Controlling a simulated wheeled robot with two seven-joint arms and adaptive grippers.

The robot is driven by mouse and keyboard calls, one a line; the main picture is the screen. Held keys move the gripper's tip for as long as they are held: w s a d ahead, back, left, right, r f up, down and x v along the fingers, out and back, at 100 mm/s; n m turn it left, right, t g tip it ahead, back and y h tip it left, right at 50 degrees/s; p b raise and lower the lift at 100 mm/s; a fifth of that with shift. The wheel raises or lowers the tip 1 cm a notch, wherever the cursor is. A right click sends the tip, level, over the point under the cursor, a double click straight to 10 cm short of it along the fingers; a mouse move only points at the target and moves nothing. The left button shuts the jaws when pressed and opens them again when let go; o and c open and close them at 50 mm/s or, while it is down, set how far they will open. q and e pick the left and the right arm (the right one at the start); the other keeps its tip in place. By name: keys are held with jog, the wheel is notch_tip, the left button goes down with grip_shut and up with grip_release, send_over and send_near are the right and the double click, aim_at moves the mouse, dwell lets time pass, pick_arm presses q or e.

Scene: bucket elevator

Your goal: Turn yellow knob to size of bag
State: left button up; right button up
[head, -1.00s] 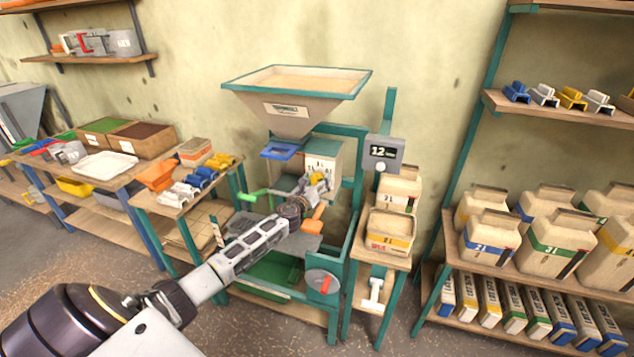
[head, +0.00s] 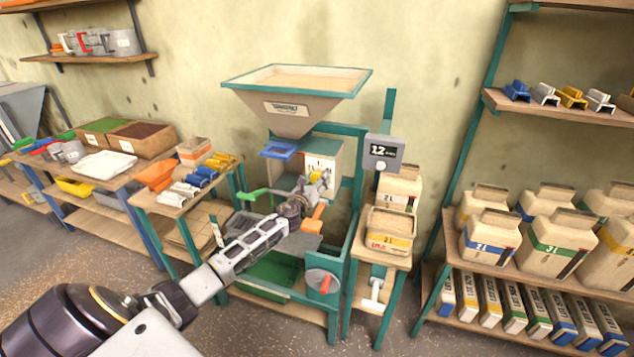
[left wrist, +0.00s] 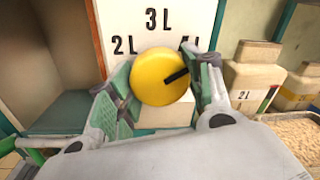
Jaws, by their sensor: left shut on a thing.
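The yellow knob (left wrist: 160,78) sits on the pale front panel of the bagging machine. Its black mark points right and slightly up, toward the partly hidden right-hand label. Labels 2 L and 3 L (left wrist: 157,20) show at the left and top. My left gripper (left wrist: 163,88) is shut on the knob, a finger on each side. In the head view, the left gripper (head: 318,190) reaches the machine and mostly covers the knob. An open bag (head: 390,232) with a yellow band stands on the small stand to the right; its size print is small. My right gripper is not in view.
A hopper (head: 297,100) tops the machine, with a grey display (head: 383,152) reading 12 beside it. A green lever (head: 252,195) and a red-handled wheel (head: 322,282) are near my arm. A rack with bags (head: 560,240) stands at the right.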

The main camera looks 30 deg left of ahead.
pick_arm(q)
jog(key=n+b, duration=0.2)
jog(key=n, duration=0.1)
jog(key=shift+f, duration=0.15)
jog(key=n+b, duration=0.2)
jog(key=n, duration=0.2)
jog(key=shift+t, duration=0.3)
jog(key=shift+n, duration=0.6)
jog(key=shift+d+n+y+b, duration=0.1)
jog(key=shift+n+y+b, duration=0.4)
jog(key=shift+n, duration=1.1)
jog(key=shift+r, duration=0.2)
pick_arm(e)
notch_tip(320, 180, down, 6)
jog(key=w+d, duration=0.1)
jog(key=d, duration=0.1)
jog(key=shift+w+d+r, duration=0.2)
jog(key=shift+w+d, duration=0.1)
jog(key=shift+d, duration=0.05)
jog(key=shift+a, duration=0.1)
